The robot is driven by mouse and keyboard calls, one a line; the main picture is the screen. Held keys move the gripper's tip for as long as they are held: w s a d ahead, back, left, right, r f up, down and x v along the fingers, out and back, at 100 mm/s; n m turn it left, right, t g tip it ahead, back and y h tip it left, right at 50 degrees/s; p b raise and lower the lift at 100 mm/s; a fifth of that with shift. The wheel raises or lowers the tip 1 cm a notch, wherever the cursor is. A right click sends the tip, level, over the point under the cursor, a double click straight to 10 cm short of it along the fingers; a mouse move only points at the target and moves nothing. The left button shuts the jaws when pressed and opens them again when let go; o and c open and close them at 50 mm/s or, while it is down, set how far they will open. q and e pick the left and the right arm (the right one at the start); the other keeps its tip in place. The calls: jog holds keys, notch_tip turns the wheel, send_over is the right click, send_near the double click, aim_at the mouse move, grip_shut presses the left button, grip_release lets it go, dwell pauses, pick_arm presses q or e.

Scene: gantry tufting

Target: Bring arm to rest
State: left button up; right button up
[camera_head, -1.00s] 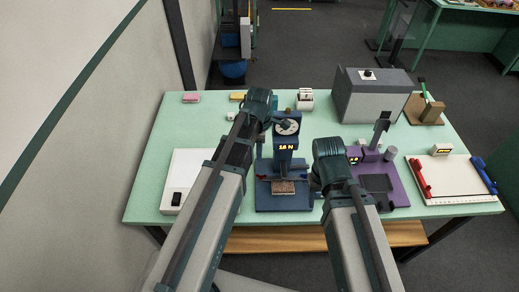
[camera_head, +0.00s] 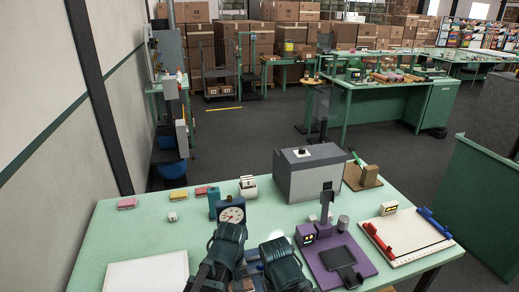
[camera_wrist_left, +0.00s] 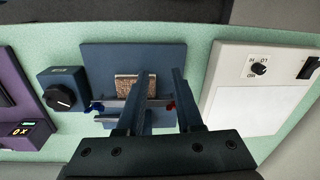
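My left arm (camera_head: 226,245) reaches over the green table in the head view, in front of a blue testing stand with a round dial (camera_head: 232,215). Its fingers are hidden there. In the left wrist view the left gripper (camera_wrist_left: 163,73) has its two fingers apart with nothing between them. They hang above the stand's blue base (camera_wrist_left: 100,62), beside a brown textured sample (camera_wrist_left: 134,88). Whether they touch anything is unclear. My right arm (camera_head: 283,264) is to the right of the left one, close beside it, and its fingers do not show.
On the green table (camera_head: 115,235) are a white panel device (camera_head: 146,274) at left, a grey box (camera_head: 310,174) at the back, a purple device (camera_head: 372,258) and a white board (camera_head: 407,236) at right. A dark blue knob box (camera_wrist_left: 62,92) shows in the wrist view.

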pick_arm(q)
jog(key=s+d+f+m+b, duration=0.2)
jog(key=s+m, duration=0.3)
jog(key=m, duration=0.3)
jog(key=shift+d+f+b, duration=0.3)
jog(key=shift+d+f, duration=0.05)
jog(key=shift+f, duration=0.5)
dwell(1.0)
